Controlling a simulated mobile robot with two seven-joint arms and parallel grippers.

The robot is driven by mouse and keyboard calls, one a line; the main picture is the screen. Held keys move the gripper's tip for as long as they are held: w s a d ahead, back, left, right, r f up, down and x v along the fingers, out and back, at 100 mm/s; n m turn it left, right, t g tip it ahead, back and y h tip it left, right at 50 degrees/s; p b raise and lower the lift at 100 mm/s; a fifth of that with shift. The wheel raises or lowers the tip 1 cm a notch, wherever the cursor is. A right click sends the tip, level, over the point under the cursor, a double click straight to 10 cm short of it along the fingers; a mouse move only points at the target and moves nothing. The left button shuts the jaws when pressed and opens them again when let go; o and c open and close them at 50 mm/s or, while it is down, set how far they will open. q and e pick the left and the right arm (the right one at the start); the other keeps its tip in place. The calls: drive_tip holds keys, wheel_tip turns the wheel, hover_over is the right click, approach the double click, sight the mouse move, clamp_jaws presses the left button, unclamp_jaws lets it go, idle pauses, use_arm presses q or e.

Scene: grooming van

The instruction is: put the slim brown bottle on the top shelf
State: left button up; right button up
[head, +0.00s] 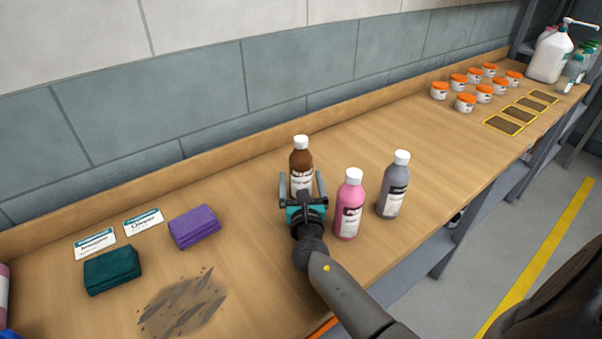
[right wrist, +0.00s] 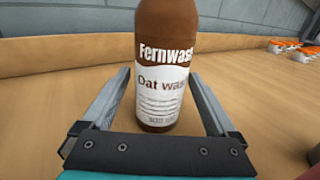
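The slim brown bottle (head: 301,158) has a white cap and a white label reading "Oat wash" or similar. It stands upright on the wooden bench, near the back ledge. My right gripper (head: 302,186) is low over the bench with one finger on each side of the bottle. In the right wrist view the brown bottle (right wrist: 164,60) is between the open fingers (right wrist: 162,85), with a narrow gap visible on each side. Its cap is out of that view. My left gripper is not in view. I cannot make out the top shelf.
A pink bottle (head: 349,205) and a grey bottle (head: 393,185) stand just right of my right gripper. Purple (head: 194,227) and green (head: 112,269) cloths lie left, near two cards and a dirt smear (head: 183,302). Orange-lidded jars (head: 465,103) and a pump jug (head: 550,55) stand far right.

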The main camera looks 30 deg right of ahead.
clamp_jaws()
idle(0.6)
